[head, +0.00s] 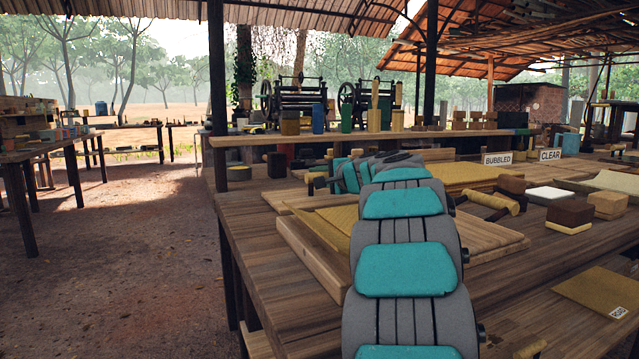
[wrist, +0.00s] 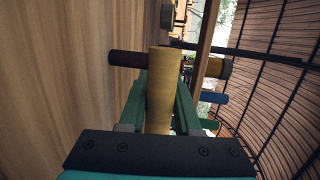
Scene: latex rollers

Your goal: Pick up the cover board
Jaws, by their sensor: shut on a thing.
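In the head view my grey and teal arm reaches over the workbench and hides most of the gripper and the held board.
Roller presses (head: 298,98) stand behind. The floor at left (head: 110,250) is clear.

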